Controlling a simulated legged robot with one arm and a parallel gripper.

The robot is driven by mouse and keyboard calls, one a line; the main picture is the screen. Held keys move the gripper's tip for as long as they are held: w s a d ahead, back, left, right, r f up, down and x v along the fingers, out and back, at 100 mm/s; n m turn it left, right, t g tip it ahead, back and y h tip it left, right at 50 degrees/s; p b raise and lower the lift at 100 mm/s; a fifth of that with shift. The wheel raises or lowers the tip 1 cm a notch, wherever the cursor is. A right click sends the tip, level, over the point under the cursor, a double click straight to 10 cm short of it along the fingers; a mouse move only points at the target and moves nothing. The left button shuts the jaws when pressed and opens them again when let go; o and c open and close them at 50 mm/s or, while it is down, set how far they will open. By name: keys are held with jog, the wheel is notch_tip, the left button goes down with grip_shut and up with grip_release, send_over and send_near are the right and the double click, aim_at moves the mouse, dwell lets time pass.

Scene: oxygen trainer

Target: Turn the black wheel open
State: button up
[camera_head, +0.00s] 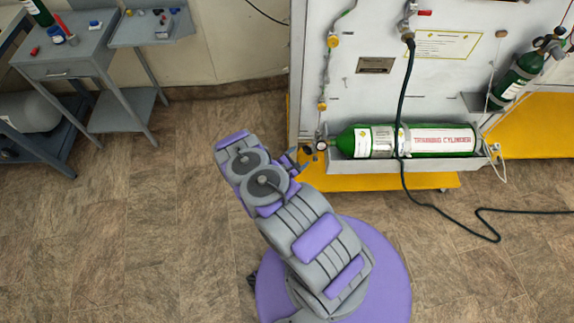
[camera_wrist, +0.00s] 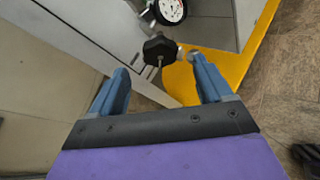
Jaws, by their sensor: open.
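The black wheel (camera_wrist: 159,47) is a small dark knob in the upper middle of the wrist view, beside a round white gauge (camera_wrist: 172,10). In the head view, the gauge (camera_head: 321,146) sits at the left end of the green cylinder (camera_head: 372,141), near my gripper (camera_head: 294,158). My gripper (camera_wrist: 158,67) is open, with two blue fingers apart. In the wrist view the wheel appears just beyond the fingertips, between their lines, closer to the right finger. I cannot tell whether that finger touches it. My arm partly hides this area in the head view.
The cylinder lies in a tray on a white panel with a yellow base (camera_head: 400,182). A black hose (camera_head: 400,110) hangs down the panel onto the floor. A grey cart (camera_head: 75,50) stands at the left. Brown floor is clear between.

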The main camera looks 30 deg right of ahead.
jog(key=p+v, duration=0.1)
jog(key=v, duration=0.8)
jog(key=shift+p, duration=0.3)
jog(key=shift+s+f, duration=0.1)
